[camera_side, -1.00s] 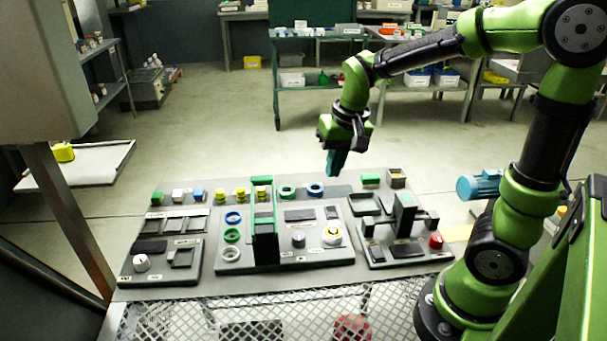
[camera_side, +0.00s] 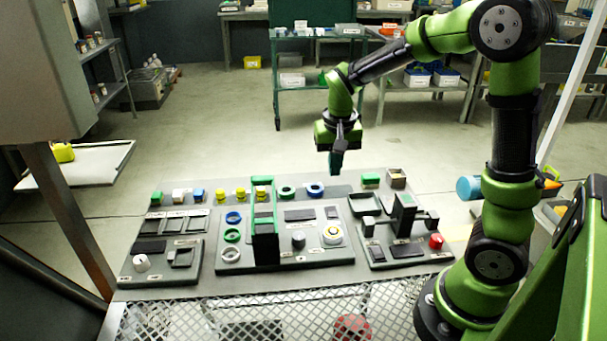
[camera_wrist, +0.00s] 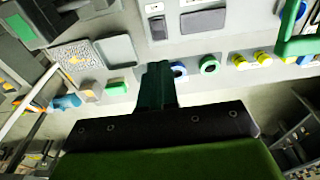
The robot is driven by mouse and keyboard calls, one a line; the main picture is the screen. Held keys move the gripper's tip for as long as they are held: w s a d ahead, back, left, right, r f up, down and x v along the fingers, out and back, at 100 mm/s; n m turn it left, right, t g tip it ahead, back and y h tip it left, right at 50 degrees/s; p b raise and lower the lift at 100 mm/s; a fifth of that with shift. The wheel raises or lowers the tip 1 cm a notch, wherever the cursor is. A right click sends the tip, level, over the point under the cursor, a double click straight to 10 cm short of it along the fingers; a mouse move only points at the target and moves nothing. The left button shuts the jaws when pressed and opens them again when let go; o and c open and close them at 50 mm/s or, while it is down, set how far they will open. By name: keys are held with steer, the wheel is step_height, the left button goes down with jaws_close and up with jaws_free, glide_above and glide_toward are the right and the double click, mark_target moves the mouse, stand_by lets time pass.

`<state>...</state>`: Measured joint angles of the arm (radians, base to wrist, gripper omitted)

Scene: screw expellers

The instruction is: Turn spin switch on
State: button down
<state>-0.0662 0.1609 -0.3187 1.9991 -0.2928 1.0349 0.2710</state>
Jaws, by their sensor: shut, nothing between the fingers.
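Three grey control panels lie on the table, and their labels are too small to read, so I cannot tell which control is the spin switch. The left panel (camera_side: 160,272) has a white knob (camera_side: 141,262). The middle panel (camera_side: 285,260) has a grey knob (camera_side: 298,239) and a round yellow-and-white control (camera_side: 332,234). The right panel (camera_side: 416,262) has a red knob (camera_side: 436,241). My gripper (camera_side: 336,170) is shut and empty, pointing down above the back of the table. In the wrist view its teal fingers (camera_wrist: 157,78) are together.
A black upright block with a green frame (camera_side: 264,240) rises from the middle panel. A smaller upright block (camera_side: 404,210) stands on the right panel. Several yellow, green and blue parts line the back, including a blue ring (camera_side: 315,190). Mesh (camera_side: 270,315) fronts the table.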

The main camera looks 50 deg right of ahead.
mark_target(331, 208)
steer(key=f, duration=0.7)
steer(key=w+d+f, duration=0.1)
steer(key=f, duration=0.3)
